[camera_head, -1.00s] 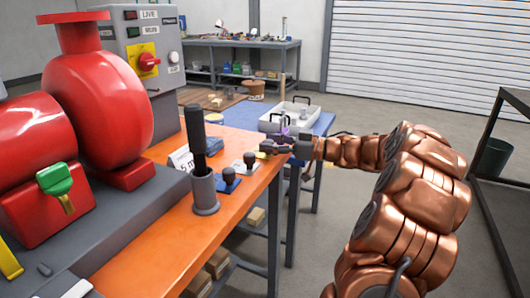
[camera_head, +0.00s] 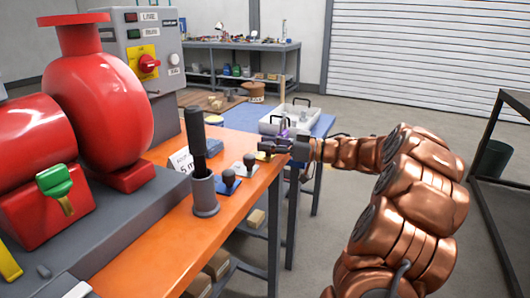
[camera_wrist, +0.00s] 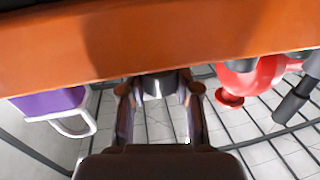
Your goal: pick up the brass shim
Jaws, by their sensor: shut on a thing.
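The brass shim (camera_head: 264,156) shows as a small yellow plate near the right edge of the orange bench top (camera_head: 150,240), past the white and blue ones. My gripper (camera_head: 272,147) is right at it and covers most of its handle in the head view. In the wrist view my gripper (camera_wrist: 160,92) has its two fingers on either side of a dark round knob (camera_wrist: 157,84), shut on it. The plate itself is hidden in the wrist view. I cannot tell whether it is clear of the bench.
A blue plate (camera_head: 233,190) and a white plate (camera_head: 240,171), each with a black knob, sit close by. A grey cup (camera_head: 205,197) holds a black-handled tool. The red pump (camera_head: 100,110) stands left. A grey tray (camera_head: 290,114) lies on the blue table behind.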

